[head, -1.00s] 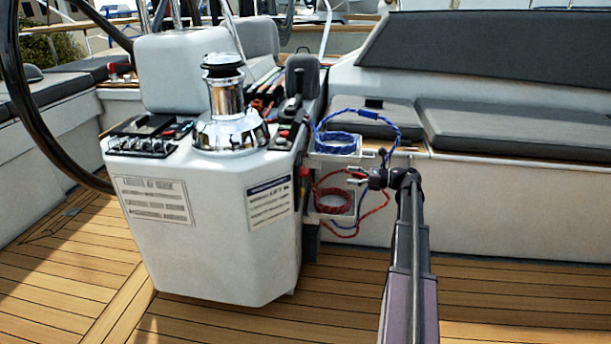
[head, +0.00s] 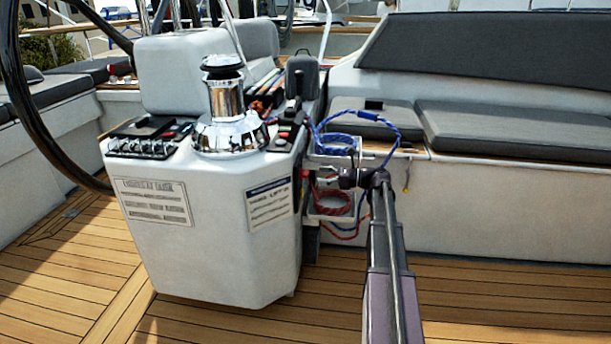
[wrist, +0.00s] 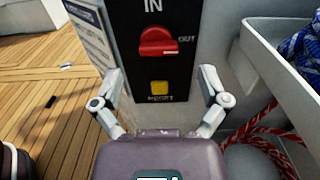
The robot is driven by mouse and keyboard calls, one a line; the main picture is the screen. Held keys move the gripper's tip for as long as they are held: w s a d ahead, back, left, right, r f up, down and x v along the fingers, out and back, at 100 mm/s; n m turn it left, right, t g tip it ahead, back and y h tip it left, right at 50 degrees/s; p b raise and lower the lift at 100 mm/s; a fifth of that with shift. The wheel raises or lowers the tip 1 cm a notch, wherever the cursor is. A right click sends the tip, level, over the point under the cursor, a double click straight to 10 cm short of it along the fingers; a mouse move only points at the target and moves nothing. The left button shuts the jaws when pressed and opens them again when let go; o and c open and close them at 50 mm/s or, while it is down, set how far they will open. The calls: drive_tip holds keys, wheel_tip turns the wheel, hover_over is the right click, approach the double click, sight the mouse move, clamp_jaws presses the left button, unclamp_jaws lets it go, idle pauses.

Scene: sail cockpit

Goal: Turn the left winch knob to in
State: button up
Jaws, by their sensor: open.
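The red winch knob (wrist: 158,41) sits on a black panel (wrist: 185,70) on the side of the white pedestal. The word IN stands above it and OUT to its right. Its raised bar lies roughly sideways, with its right end toward OUT. A yellow square reset button (wrist: 159,88) is below it. My gripper (wrist: 160,77) is open and empty, its two fingers either side of the panel's lower part, short of the knob. In the head view my gripper (head: 326,174) is close to the pedestal's right side; the knob is hard to make out there.
A white bin (wrist: 270,65) with blue rope (wrist: 303,45) is close to the right of the panel. Red rope (wrist: 265,140) hangs below it. The pedestal (head: 210,225) carries a chrome winch (head: 228,105). Wooden deck (wrist: 45,100) is open to the left.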

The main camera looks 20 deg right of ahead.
sight(308, 172)
drive_tip(key=shift+x, duration=2.15)
